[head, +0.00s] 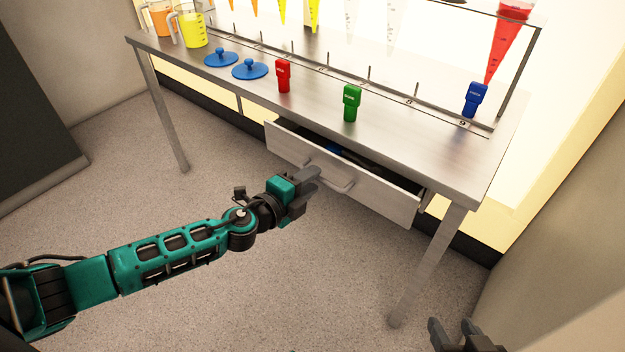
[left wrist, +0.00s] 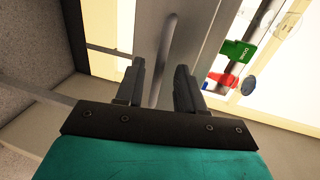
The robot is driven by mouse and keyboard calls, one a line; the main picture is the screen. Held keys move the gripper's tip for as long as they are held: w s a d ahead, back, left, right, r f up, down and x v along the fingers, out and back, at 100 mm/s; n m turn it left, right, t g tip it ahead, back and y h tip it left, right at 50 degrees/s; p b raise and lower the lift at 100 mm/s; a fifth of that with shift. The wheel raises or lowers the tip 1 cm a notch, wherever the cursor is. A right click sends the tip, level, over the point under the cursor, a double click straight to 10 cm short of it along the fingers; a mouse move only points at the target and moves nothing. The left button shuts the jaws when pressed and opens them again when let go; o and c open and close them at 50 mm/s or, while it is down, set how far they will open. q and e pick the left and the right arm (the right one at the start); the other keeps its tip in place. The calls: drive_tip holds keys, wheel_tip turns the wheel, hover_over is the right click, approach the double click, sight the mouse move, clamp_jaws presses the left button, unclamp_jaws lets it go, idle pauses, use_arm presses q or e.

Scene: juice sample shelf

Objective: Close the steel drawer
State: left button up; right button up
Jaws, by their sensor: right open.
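The steel drawer (head: 378,197) sits under the steel table and is pulled part way out, with dark items and something blue inside. Its bar handle (head: 345,184) is on the front panel. My left gripper (head: 312,188) is in front of the panel, close to the left part of the handle. In the left wrist view, the handle (left wrist: 166,58) lies between the two spread fingers of the left gripper (left wrist: 160,85), and I see no clear contact. My right gripper (head: 456,335) is open and empty at the bottom right, away from the drawer.
The table (head: 410,150) bears red (head: 283,76), green (head: 352,103) and blue (head: 475,100) tagged pieces, two blue lids (head: 250,70) and jugs (head: 192,28). A rack of cones stands behind. Table legs (head: 425,265) flank the drawer. The floor in front is clear.

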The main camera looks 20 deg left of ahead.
use_arm(q)
drive_tip(key=shift+x, duration=0.75)
drive_tip(key=shift+c, duration=0.2)
clamp_jaws()
